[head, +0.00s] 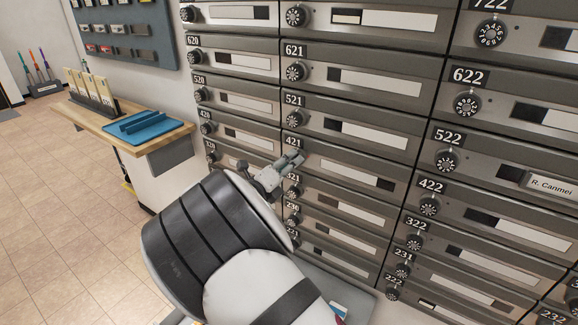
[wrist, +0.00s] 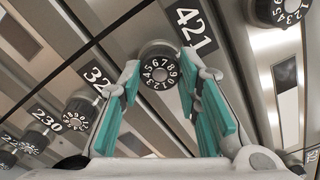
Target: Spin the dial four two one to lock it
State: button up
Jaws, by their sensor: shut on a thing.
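The mailbox door labelled 421 (head: 338,170) is in the middle of the head view, and its face looks flush with the doors around it. Its round black dial (wrist: 158,70) with white digits shows between my fingers in the wrist view, just beside the 421 label. My gripper (wrist: 163,78) has one teal-padded finger on each side of this dial and is shut on it. In the head view my gripper (head: 287,162) reaches in from the lower left and hides the dial.
Neighbouring dials sit close by, such as 521 (head: 294,118) above and 230 (wrist: 79,115) in the wrist view. A wooden shelf (head: 152,136) with a blue tray (head: 150,126) stands left. The tiled floor (head: 60,200) at left is clear.

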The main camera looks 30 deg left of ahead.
jog(key=shift+f+m+b, duration=0.2)
jog(key=shift+m+b, duration=5.85)
jog(key=shift+m, duration=4.65)
jog(key=shift+r+m, duration=0.1)
jog(key=shift+m, duration=0.2)
jog(key=o, duration=1.1)
jog(key=shift+o, duration=0.2)
jog(key=s, duration=1.2)
jog(key=shift+a, duration=0.45)
